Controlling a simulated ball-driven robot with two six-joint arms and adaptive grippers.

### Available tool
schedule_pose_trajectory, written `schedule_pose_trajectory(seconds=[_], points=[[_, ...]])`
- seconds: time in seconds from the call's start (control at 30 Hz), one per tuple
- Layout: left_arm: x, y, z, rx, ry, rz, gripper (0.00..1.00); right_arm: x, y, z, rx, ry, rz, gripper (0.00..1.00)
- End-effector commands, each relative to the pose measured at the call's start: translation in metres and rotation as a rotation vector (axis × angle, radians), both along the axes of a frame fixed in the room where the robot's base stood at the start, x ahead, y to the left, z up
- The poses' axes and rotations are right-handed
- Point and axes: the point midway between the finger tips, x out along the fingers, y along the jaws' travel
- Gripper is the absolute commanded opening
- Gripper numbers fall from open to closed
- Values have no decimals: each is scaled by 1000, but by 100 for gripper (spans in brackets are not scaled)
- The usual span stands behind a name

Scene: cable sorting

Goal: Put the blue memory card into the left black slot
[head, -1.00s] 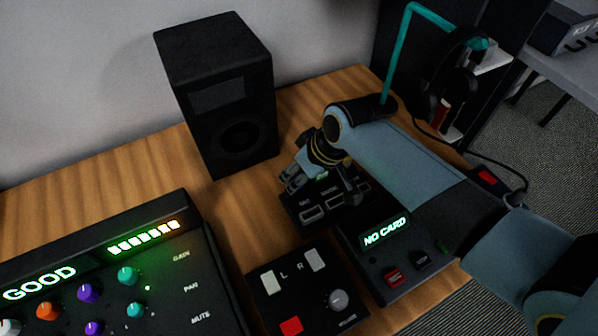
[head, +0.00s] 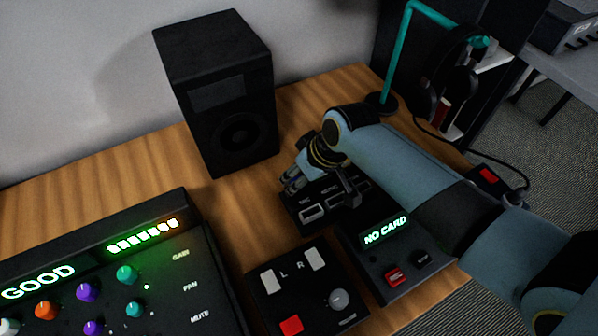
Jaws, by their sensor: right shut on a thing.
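My right gripper (head: 318,183) is low over a small black box (head: 312,213) with pale rectangular keys, in the middle of the head view. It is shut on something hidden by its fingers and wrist. I cannot make out the blue memory card. A black unit (head: 372,261) with a lit "NO CARD" display stands just in front and to the right. It has a red piece (head: 396,277) and a black piece (head: 423,259) on its face. I cannot tell which parts are the black slots. My left gripper is not in view.
A black speaker (head: 215,90) stands behind. A mixer (head: 100,250) reading "GOOD" is at left, and an L/R control box (head: 303,290) in front. A headphone stand (head: 397,50) and a cable (head: 450,145) are beyond my right arm. Bare wood lies left of the gripper.

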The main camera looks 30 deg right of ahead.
Motion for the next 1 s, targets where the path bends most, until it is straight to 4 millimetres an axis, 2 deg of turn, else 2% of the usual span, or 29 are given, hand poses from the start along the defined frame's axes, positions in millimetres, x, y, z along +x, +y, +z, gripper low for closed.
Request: schedule_pose_trajectory(seconds=[0.4, 0.43, 0.63, 0.87, 1.0], points=[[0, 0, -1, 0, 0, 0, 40, 0, 0, -2, 0, 0, 0, 18], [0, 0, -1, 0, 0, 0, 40, 0, 0, -2, 0, 0, 0, 36], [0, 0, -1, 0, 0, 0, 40, 0, 0, -2, 0, 0, 0, 62], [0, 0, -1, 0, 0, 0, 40, 0, -1, -3, -1, 1, 1, 62], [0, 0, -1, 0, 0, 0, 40, -1, -1, -3, -2, 2, 1, 80]])
